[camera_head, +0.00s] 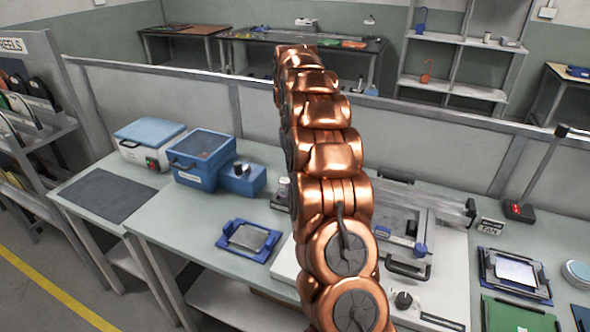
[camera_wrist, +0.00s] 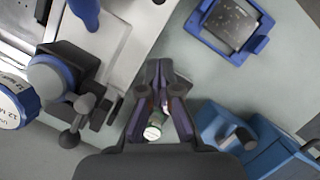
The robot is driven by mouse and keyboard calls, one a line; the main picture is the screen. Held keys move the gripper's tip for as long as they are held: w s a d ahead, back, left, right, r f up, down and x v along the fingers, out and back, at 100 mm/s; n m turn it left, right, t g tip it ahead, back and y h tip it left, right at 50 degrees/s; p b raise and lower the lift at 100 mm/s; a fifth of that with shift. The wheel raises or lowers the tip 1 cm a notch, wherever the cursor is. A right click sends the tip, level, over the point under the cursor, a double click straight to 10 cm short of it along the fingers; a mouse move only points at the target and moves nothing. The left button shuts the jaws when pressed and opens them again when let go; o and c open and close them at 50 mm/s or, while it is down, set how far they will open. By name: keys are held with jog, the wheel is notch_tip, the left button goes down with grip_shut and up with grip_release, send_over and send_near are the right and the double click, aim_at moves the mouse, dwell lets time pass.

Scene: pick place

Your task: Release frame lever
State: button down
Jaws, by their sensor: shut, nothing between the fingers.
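The bench machine (camera_head: 445,290) has a pale base, a grey metal frame (camera_head: 425,235), dark handles and a blue part (camera_head: 420,249). My copper arm hides its left part. In the wrist view, the machine's edge (camera_wrist: 125,55) lies to the left, with a blue handle-like part (camera_wrist: 86,12) and a dark ball-ended lever (camera_wrist: 69,138). I cannot tell which part is the frame lever. My gripper (camera_wrist: 160,68) is shut, to the right of these parts and apart from them. A small green-and-white cylinder (camera_wrist: 153,131) shows between the finger links, not gripped.
A blue tray with a grey plate (camera_head: 248,238) lies left of the machine; it also shows in the wrist view (camera_wrist: 233,25). Blue boxes (camera_head: 202,160) stand farther left. Another blue frame (camera_head: 515,274) and a green board (camera_head: 515,315) lie to the right. A partition runs behind.

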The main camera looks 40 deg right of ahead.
jog(key=shift+s+a+f+p, duration=0.4)
jog(key=shift+s+f+p, duration=0.1)
jog(key=shift+s+f, duration=0.45)
jog(key=shift+s+a+f+p, duration=0.4)
jog(key=shift+s+f+p, duration=0.25)
jog(key=shift+f, duration=0.45)
jog(key=shift+s+a+f+p, duration=0.4)
jog(key=shift+s+f, duration=0.5)
jog(key=shift+f, duration=0.15)
